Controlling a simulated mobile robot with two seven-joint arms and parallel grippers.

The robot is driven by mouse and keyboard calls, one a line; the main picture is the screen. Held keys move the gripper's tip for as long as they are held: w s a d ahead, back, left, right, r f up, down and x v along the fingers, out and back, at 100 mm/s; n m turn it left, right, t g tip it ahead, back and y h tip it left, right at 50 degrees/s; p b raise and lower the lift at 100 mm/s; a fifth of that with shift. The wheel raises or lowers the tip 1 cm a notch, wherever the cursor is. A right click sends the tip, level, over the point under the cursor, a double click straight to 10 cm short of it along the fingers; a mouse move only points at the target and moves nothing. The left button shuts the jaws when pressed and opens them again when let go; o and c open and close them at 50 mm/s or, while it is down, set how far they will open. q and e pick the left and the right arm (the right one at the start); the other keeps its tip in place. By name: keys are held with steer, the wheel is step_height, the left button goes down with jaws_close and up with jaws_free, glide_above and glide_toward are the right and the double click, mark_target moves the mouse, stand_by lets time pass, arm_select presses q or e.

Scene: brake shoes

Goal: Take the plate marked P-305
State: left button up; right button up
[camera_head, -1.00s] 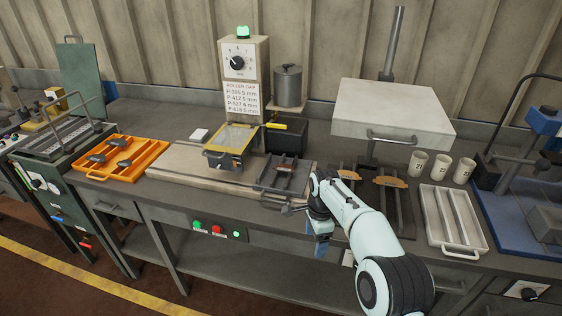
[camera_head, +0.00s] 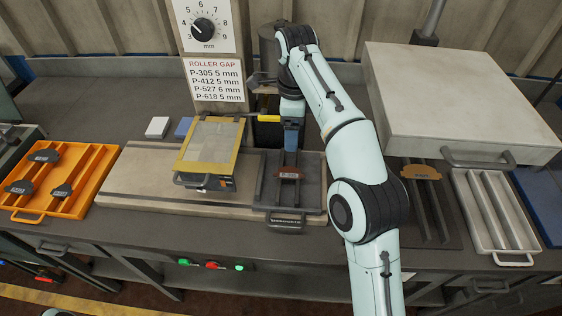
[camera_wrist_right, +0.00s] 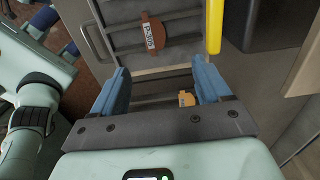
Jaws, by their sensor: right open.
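A reddish-brown plate (camera_head: 289,174) with a white label lies on a small dark railed tray (camera_head: 290,220) at mid-bench. In the right wrist view, a brown plate (camera_wrist_right: 153,32) has a white label too small to read surely. My right gripper (camera_head: 291,150) points down above the tray's back part, behind the plate. Its blue fingers (camera_wrist_right: 160,82) are apart with nothing held. An orange-brown plate (camera_head: 420,172) lies on a dark railed rack to the right; its label is unreadable. My right arm hides part of that rack. My left gripper is out of view.
A yellow-framed fixture (camera_head: 208,150) stands left of the tray. A yellow bar (camera_head: 255,119) and a dark box are close to the gripper. An orange tray (camera_head: 65,200) holds dark parts. A pale raised slab (camera_head: 455,100) and a white tray (camera_head: 490,212) are at right.

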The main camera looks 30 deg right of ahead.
steer(key=b, duration=0.3)
glide_above(289, 172)
steer(key=f, duration=0.6)
steer(key=shift+s+d+f, duration=0.1)
steer(key=shift+d+f, duration=0.15)
steer(key=shift+d, duration=0.1)
steer(key=shift+f, duration=0.55)
steer(key=f+b, duration=0.1)
steer(key=f, duration=0.2)
steer(key=f+b, duration=0.1)
steer(key=shift+a+f+b, duration=0.15)
steer(key=shift+a+b, duration=0.2)
steer(key=shift+f, duration=0.4)
steer(key=shift+f, duration=0.25)
steer(key=c, duration=1.2)
